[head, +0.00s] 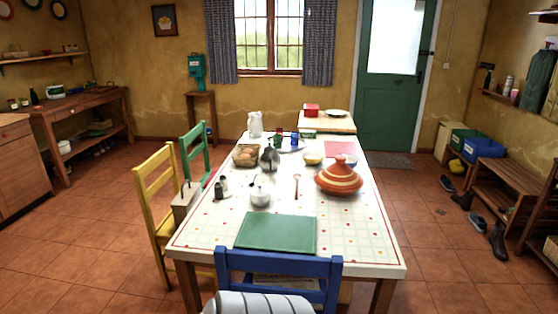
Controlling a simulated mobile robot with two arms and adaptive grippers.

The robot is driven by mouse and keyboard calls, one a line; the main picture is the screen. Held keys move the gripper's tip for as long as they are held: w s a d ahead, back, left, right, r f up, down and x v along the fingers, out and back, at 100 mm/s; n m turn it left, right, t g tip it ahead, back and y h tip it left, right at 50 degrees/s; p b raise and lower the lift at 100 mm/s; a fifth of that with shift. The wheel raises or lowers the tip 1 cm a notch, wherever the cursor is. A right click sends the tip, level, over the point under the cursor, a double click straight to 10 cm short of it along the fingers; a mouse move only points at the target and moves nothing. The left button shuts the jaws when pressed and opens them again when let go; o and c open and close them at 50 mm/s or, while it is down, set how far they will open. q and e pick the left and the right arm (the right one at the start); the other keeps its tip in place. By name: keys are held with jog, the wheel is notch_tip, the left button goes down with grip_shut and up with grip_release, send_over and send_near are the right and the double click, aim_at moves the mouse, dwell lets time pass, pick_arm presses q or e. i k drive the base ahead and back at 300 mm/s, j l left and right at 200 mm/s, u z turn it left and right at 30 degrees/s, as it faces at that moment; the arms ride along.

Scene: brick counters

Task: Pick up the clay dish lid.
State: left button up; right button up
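The clay dish lid (339,174) is a striped orange-brown cone with a narrow top. It sits toward the right side of the long table (347,225). It seems to rest upright on a shallow clay base, but I cannot clearly tell where the lid ends and the base begins. Neither of my grippers is in the head view.
A blue chair (279,263) stands at the table's near end; yellow (157,187) and green (193,150) chairs stand left. A green mat (276,232), white pot (260,196) and wooden spoon (297,184) lie near the lid.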

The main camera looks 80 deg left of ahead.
aim_at(338, 176)
jog(key=j+u, duration=0.25)
jog(key=u, duration=0.25)
jog(key=j+u, duration=0.25)
jog(key=u, duration=0.2)
jog(key=j+u, duration=0.25)
jog(key=u, duration=0.25)
jog(key=i+j+u, duration=0.1)
jog(key=u, duration=0.35)
jog(key=i+j, duration=0.2)
jog(key=j, duration=0.15)
jog(key=i+j, duration=0.2)
jog(key=k+j+u, duration=0.05)
jog(key=j, duration=0.1)
